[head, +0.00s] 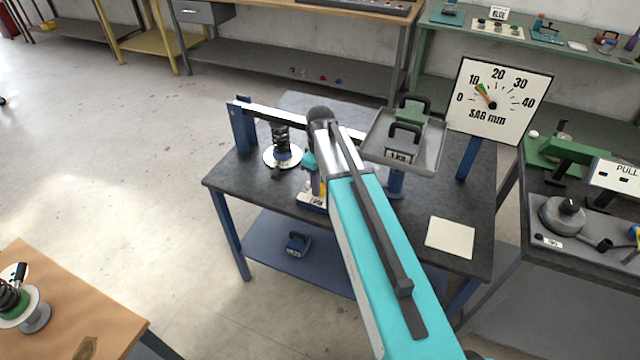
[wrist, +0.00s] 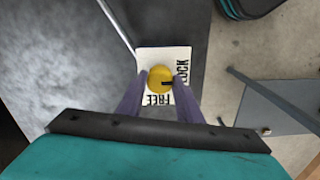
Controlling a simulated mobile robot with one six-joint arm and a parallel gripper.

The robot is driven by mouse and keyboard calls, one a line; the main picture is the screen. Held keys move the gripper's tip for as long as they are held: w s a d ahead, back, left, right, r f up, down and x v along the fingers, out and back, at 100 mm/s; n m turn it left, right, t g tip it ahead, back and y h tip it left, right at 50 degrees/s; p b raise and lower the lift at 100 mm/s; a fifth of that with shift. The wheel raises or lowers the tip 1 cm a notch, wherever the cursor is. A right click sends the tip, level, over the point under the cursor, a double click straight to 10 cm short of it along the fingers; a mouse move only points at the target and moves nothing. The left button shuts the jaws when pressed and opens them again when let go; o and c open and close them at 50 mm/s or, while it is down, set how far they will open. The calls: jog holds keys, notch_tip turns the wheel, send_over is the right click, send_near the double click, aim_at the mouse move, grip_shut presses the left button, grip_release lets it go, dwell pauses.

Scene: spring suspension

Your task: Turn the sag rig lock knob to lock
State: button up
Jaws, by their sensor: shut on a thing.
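The lock knob (wrist: 160,78) is a round yellow knob on a white plate (wrist: 147,58) marked LOCK on the right and FREE at the bottom of the wrist view. A short dark mark on the knob points right, toward the LOCK side. My gripper (wrist: 160,82) has its two purple fingers on either side of the knob, shut on it. In the head view my gripper (head: 317,186) reaches down to the plate (head: 312,201) at the front of the sag rig table. My arm hides part of the rig, and the knob is hard to make out there.
The dark table (head: 400,225) holds a spring (head: 281,138) on a white disc, a tray (head: 425,150) with a handled weight, and a paper sheet (head: 450,237). The SAG mm dial (head: 498,100) has its needle near 10. A cluttered bench (head: 600,230) stands right.

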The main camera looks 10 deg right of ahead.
jog(key=o, duration=1)
jog(key=shift+o, duration=0.2)
jog(key=shift+r, duration=0.2)
notch_tip(320, 180, up, 14)
jog(key=b, duration=0.3)
jog(key=shift+f, duration=0.25)
jog(key=shift+s+f, duration=0.1)
